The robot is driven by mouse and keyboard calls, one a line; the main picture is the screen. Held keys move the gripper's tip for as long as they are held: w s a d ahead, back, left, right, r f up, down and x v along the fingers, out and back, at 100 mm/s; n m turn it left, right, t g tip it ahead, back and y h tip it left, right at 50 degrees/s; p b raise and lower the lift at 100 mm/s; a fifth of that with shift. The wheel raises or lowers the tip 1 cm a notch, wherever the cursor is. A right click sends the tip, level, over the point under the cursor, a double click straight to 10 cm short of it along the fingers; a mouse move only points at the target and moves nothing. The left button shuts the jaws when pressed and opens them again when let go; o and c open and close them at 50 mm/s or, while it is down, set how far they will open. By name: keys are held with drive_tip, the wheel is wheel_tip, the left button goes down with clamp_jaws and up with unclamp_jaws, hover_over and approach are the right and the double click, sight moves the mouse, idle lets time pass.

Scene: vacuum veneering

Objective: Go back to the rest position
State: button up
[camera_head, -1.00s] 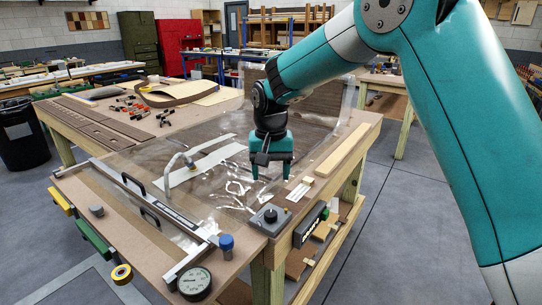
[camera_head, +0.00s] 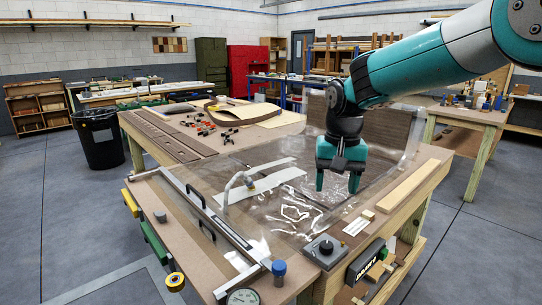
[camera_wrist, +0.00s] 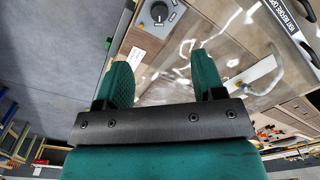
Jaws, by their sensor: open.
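My gripper (camera_head: 339,183) is open and empty, with its teal fingers pointing down above the clear vacuum bag (camera_head: 265,205) on the workbench. In the wrist view my gripper (camera_wrist: 160,75) also shows two spread teal fingers with nothing between them. Beyond the fingers are the clear bag, the dial box (camera_wrist: 157,14) and a curved hose fitting (camera_wrist: 265,75). In the head view the arm reaches in from the upper right. The gripper hangs clear of the bag's surface.
The bench carries a grey dial box (camera_head: 325,250), a blue-capped part (camera_head: 279,268), a gauge (camera_head: 243,297) and a wooden strip (camera_head: 408,187). Small clamps (camera_head: 229,135) lie at the back. A black bin (camera_head: 100,138) stands at left. Open floor lies around the bench.

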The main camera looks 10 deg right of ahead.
drive_tip(key=s+a+n+y, duration=0.2)
drive_tip(key=s+n, duration=0.2)
drive_tip(key=s, duration=1)
drive_tip(key=s+a+n+y, duration=0.2)
drive_tip(key=s+n, duration=0.3)
drive_tip(key=s, duration=1)
drive_tip(key=shift+r+n, duration=0.3)
drive_tip(key=shift+r, duration=0.1)
